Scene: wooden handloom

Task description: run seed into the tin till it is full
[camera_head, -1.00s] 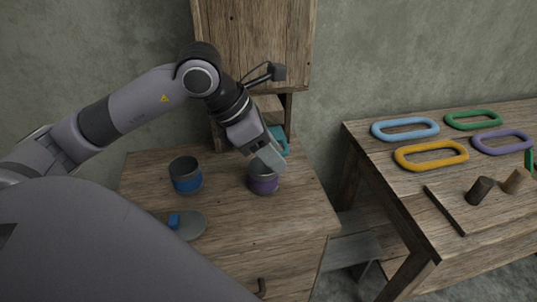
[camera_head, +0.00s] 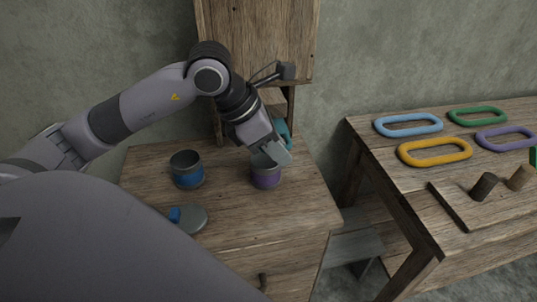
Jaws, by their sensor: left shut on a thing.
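A grey tin with a purple band (camera_head: 266,178) stands upright on the wooden cabinet top, below the hopper's spout area. My left gripper (camera_head: 274,154) comes down over it from the upper left. Its fingers are shut at the tin's rim and hide much of the mouth. A second tin, with a blue band (camera_head: 188,177), stands open to the left; no seed shows in it. A teal part (camera_head: 284,129) of the wooden hopper (camera_head: 258,40) shows behind my gripper, partly hidden. The inside of the purple tin is hidden. My right gripper is out of view.
A round grey lid (camera_head: 191,220) with a blue knob lies on the cabinet top (camera_head: 235,225) at front left. The bench (camera_head: 385,165) on the right holds several coloured loops and a board (camera_head: 455,206) with two pegs. A low stool (camera_head: 352,248) stands between.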

